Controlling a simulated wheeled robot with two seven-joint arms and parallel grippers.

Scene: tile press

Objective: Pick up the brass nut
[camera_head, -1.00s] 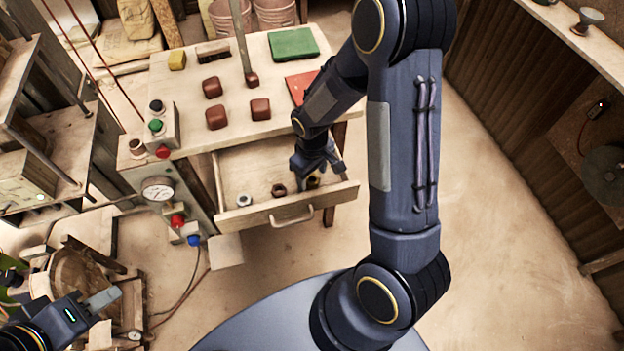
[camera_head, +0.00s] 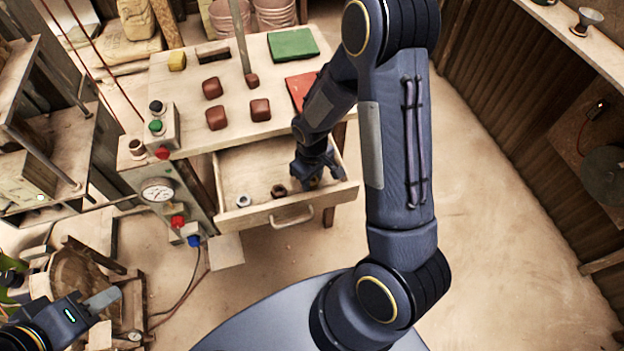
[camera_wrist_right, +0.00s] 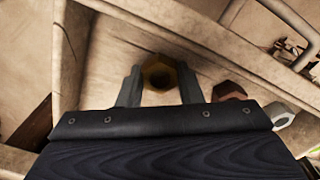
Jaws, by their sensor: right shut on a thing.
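The brass nut (camera_wrist_right: 157,72) shows in the right wrist view as a yellowish hexagonal ring with a dark hole, inside the open drawer (camera_head: 262,170). My right gripper (camera_wrist_right: 159,88) is shut on it, with one finger on each side. In the head view my right gripper (camera_head: 318,181) is down in the drawer's right end and hides the nut. A brown nut (camera_head: 279,190) and a pale grey nut (camera_head: 243,200) lie to its left in the drawer. My left gripper (camera_head: 103,300) is at the lower left, away from the drawer; its opening is unclear.
The drawer front has a handle (camera_head: 292,217) and low wooden walls around the gripper. The tabletop (camera_head: 235,80) above holds several red-brown blocks, a green tile (camera_head: 292,43) and a red tile (camera_head: 300,86). A button box (camera_head: 163,127) and gauge (camera_head: 158,190) stand left.

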